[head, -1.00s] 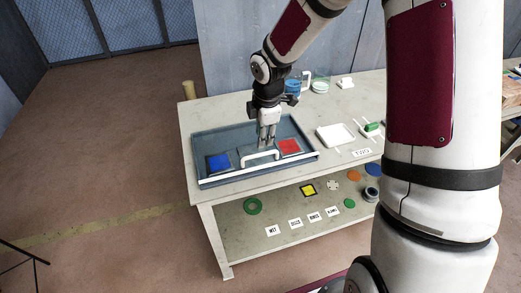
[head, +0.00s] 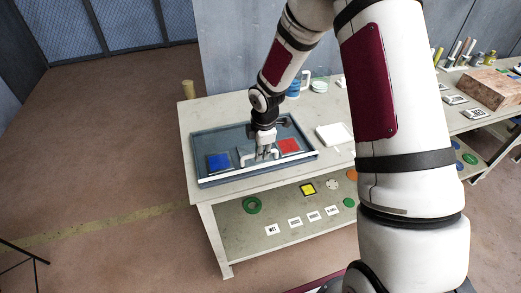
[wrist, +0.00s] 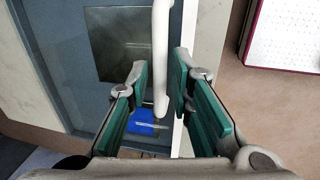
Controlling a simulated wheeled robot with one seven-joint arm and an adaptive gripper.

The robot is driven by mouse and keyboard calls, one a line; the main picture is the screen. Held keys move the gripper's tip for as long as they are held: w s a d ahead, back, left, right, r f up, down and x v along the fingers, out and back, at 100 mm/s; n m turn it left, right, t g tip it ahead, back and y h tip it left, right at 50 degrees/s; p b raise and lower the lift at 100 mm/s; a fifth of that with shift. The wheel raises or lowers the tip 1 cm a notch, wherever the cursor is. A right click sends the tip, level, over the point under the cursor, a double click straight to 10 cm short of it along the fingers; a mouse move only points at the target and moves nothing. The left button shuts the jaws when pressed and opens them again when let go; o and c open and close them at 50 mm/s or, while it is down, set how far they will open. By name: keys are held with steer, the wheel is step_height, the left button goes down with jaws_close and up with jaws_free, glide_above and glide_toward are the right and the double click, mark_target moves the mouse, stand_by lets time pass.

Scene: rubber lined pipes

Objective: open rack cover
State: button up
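The rack is a blue-grey shallow box (head: 200,146) on the near left of the table. Its see-through cover (wrist: 125,15) looks closed, with a white strip along the front edge (head: 255,170). A white bar handle (wrist: 161,50) rises from the cover near the front middle. My gripper (head: 264,155) is low over the handle. In the wrist view my gripper (wrist: 158,85) is open, one green-padded finger on each side of the handle, with gaps showing. Contact is not visible.
A white tray (head: 333,134) stands right of the rack on the table (head: 215,108). A second table with a brown box (head: 492,89) is at right.

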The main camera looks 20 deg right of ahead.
jaws_close()
steer(key=shift+w, duration=0.1)
steer(key=w+b, duration=1)
steer(key=w, duration=0.7)
steer(key=shift+w+f, duration=0.15)
steer(key=shift+w, duration=0.05)
steer(key=shift+w+b, duration=0.8)
steer(key=shift+w, duration=0.1)
steer(key=o, duration=0.5)
jaws_free()
steer(key=shift+r, duration=0.2)
